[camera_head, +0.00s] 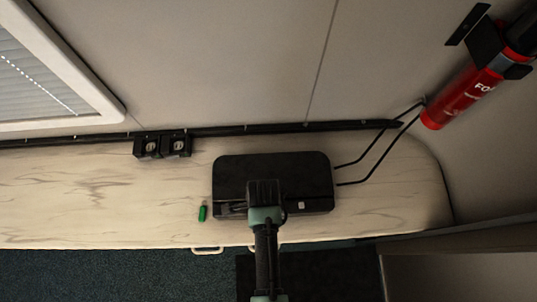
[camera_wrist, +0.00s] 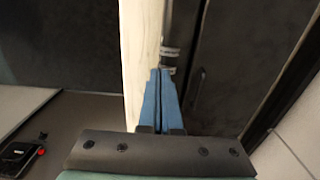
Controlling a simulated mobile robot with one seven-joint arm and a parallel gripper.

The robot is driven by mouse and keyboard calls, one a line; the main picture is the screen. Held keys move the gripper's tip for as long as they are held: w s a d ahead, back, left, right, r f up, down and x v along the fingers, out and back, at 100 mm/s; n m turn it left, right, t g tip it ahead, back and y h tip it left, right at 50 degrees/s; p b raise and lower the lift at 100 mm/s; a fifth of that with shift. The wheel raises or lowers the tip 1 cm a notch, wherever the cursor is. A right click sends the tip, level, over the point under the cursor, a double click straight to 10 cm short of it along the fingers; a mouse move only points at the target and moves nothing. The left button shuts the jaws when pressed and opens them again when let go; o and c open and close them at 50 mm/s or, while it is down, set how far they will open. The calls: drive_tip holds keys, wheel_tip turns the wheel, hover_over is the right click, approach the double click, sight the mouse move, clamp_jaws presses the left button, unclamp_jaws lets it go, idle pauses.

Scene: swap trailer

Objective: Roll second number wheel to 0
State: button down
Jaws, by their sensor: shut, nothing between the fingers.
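A black case (camera_head: 235,170) lies on the pale counter, its lid down. A small light latch (camera_head: 301,205) shows at its front right. My gripper (camera_head: 264,188) is at the middle of the case's front edge and hides part of it. In the wrist view my blue fingers (camera_wrist: 161,72) are shut together with nothing between them. Just beyond their tips are small silvery ring shapes (camera_wrist: 170,52), which look like the number wheels, beside the dark case (camera_wrist: 235,50). Their digits are too small to read, and I cannot tell whether the fingertips touch them.
A green object (camera_head: 202,213) lies on the counter (camera_head: 100,190) left of the case. Black cables run right from the case. A red extinguisher (camera_head: 460,95) hangs at the upper right.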

wheel_tip(320, 180, up, 5)
drive_tip(key=p, duration=0.5)
drive_tip(key=shift+r, duration=0.1)
idle(0.5)
